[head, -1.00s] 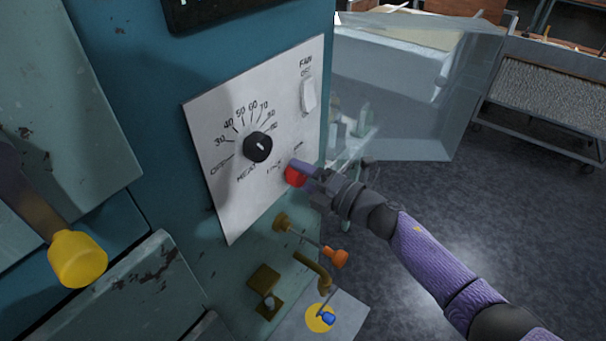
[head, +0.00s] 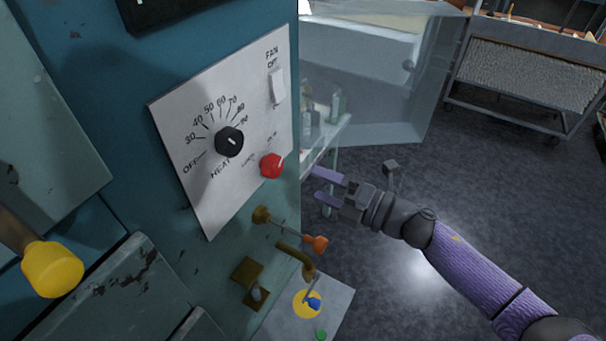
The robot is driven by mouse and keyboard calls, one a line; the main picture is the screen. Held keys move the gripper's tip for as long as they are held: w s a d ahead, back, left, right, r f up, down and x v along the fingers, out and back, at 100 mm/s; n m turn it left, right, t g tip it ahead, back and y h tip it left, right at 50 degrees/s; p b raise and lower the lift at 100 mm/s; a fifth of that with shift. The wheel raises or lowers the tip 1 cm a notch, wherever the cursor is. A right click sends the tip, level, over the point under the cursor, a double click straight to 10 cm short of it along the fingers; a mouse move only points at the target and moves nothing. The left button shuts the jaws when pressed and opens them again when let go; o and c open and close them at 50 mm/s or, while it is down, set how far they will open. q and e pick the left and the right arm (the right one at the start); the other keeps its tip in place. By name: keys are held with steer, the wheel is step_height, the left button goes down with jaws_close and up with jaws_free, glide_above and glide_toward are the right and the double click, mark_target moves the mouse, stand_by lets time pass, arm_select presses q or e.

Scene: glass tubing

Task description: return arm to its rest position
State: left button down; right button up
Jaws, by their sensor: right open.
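My right gripper (head: 322,187) is open and empty, with its two purple fingers pointing left, apart from the panel. My purple right arm (head: 470,263) reaches in from the lower right. The white control panel (head: 190,188) carries a black heat knob (head: 229,141), a red knob (head: 271,165) and a white fan switch (head: 277,87). The red knob is fully visible to the left of the gripper. My left gripper is not in view.
Below the panel are a tap with an orange handle (head: 316,243), a blue handle (head: 313,304) and brass pipe fittings. A yellow knob (head: 53,270) is at left. A transparent panel (head: 395,85) and a wheeled cart (head: 530,75) stand behind. Open floor (head: 500,180) lies at right.

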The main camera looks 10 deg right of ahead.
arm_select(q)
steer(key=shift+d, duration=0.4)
arm_select(e)
steer(key=shift+d, duration=0.1)
